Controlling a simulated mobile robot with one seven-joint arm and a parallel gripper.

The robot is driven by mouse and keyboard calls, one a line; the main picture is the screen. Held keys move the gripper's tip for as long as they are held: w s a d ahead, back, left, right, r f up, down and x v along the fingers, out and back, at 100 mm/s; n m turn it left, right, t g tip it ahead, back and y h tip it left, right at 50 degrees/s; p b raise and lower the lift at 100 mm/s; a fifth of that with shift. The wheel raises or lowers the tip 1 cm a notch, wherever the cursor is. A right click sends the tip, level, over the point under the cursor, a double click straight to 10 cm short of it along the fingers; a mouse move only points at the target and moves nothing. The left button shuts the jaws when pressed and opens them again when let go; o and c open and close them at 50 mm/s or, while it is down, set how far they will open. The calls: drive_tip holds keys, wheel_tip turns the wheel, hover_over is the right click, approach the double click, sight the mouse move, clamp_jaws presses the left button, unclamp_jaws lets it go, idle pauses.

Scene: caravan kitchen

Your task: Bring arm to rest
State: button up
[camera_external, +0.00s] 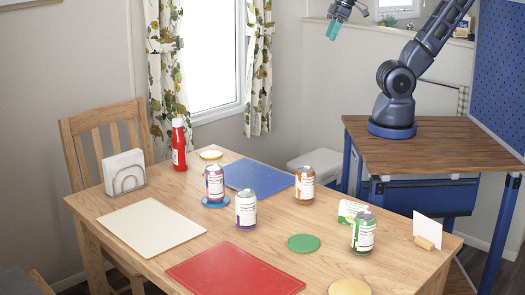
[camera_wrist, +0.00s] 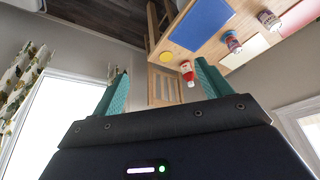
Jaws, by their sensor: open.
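My gripper (camera_external: 333,29) hangs high at the top of the external view, partly cut by the frame edge, well above and behind the dining table (camera_external: 150,190). My arm rises from its base on a brown wooden-topped bench (camera_external: 440,140) and bends over to the left. In the wrist view my gripper (camera_wrist: 162,82) shows two teal fingers spread wide apart with nothing between them. The table appears tilted in the distance beyond the fingers.
On the table are a red bottle (camera_external: 179,144), several cans, a napkin holder (camera_external: 124,172), blue (camera_external: 257,178), cream (camera_external: 150,226) and red (camera_external: 235,273) mats, and round coasters. A card holder (camera_external: 427,236) stands at the right end. A blue pegboard (camera_external: 500,75) rises beside the bench.

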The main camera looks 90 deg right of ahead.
drive_tip(key=shift+s+d+f, duration=0.15)
drive_tip(key=shift+s+d, duration=0.05)
drive_tip(key=shift+s, duration=0.65)
